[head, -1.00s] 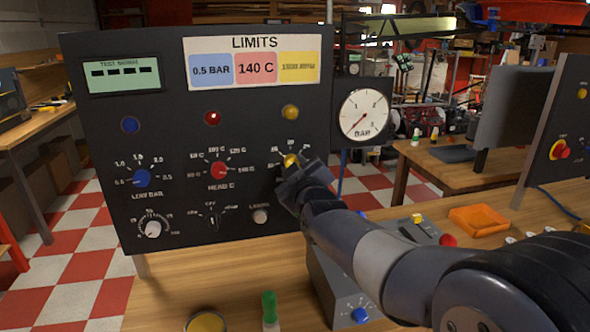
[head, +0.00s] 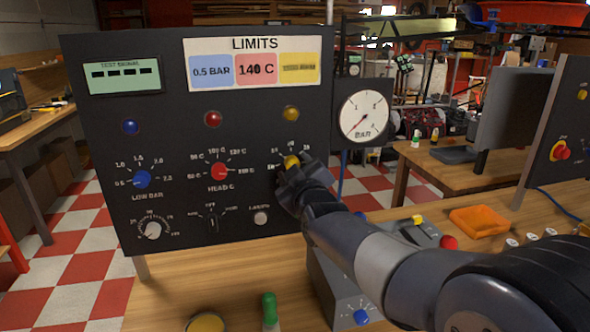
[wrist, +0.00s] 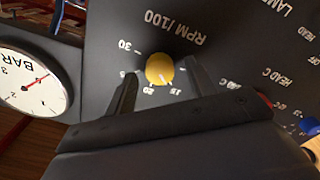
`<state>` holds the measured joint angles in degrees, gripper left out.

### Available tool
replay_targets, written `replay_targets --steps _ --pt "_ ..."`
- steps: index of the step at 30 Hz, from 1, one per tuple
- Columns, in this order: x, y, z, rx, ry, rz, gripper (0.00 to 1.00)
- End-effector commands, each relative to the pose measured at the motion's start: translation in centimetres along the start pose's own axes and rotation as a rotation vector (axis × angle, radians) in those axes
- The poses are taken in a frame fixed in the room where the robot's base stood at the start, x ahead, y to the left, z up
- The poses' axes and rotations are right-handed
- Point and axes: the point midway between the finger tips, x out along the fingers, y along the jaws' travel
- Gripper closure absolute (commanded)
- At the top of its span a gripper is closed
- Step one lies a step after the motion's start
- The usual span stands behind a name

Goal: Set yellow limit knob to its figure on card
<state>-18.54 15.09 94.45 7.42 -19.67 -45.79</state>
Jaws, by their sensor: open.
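The yellow knob (head: 291,161) is at the right of the dark panel, below a yellow lamp. In the wrist view the knob (wrist: 160,69) sits below the upside-down "RPM /100" label, with scale marks around it; 30 is readable, and its pointer is not clear. My gripper (head: 289,172) is at the knob and hides part of its scale in the head view. In the wrist view my open gripper (wrist: 162,80) has a finger on each side of the knob, with gaps showing. The LIMITS card (head: 250,44) has a yellow patch (head: 299,68) whose text is too blurred to read.
The blue knob (head: 142,179) and red knob (head: 219,171) are to the left on the panel. A white knob (head: 153,231), a black selector (head: 212,219) and a pale button (head: 261,218) are below. The BAR gauge (head: 362,117) is close on the right.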

Motion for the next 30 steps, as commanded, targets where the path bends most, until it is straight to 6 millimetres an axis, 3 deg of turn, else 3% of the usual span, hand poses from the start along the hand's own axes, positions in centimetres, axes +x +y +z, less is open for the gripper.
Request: replay_targets --steps 18,30 --pt "-9.1 0.0 -0.1 0.001 0.002 0.001 0.48" --pt "-10.6 0.0 0.0 -0.001 0.000 0.000 0.48"
